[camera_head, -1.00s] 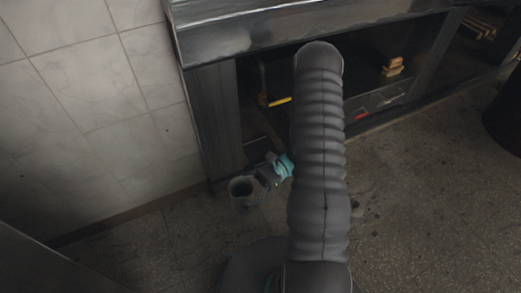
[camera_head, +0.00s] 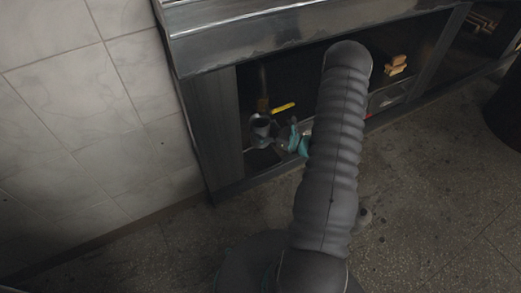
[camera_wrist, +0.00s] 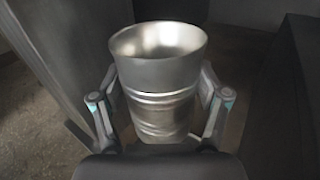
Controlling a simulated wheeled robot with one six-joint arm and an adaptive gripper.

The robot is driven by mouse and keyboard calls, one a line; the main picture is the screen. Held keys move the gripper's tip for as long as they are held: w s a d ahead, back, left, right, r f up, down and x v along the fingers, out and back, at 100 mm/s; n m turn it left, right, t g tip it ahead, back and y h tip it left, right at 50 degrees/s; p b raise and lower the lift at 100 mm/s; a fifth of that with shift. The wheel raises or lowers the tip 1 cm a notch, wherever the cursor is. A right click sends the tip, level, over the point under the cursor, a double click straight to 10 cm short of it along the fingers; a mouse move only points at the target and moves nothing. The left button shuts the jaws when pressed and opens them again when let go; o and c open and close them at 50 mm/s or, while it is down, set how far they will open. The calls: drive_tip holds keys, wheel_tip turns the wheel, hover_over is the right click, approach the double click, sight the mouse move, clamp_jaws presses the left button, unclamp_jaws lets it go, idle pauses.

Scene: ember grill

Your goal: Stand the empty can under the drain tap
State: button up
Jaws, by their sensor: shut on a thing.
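The metal can (camera_head: 262,135) is held in my gripper (camera_head: 284,137), in the left part of the opening under the counter. In the wrist view the can (camera_wrist: 158,75) looks upright and open at the top, with a finger of my gripper (camera_wrist: 160,106) on each side. The gripper is shut on it. The drain tap (camera_head: 263,104), a brownish body with a yellow lever (camera_head: 283,107), hangs just above and behind the can in the head view. How far apart they are in depth I cannot tell. The tap does not show in the wrist view.
A dark metal post (camera_head: 212,125) stands left of the opening, beside the tiled wall (camera_head: 100,120). The counter edge (camera_head: 250,35) runs above. Small wooden blocks (camera_head: 396,65) lie on the right. The floor (camera_head: 430,190) in front is largely clear.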

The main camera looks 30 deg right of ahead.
drive_tip(key=f, duration=0.6)
drive_tip(key=shift+d+b, duration=0.2)
drive_tip(key=shift+b, duration=0.15)
drive_tip(key=shift+f, duration=1.8)
drive_tip(key=shift+f+b, duration=0.1)
drive_tip(key=shift+b, duration=0.2)
drive_tip(key=shift+f, duration=0.15)
drive_tip(key=o, duration=1.2)
drive_tip(key=shift+c, duration=0.2)
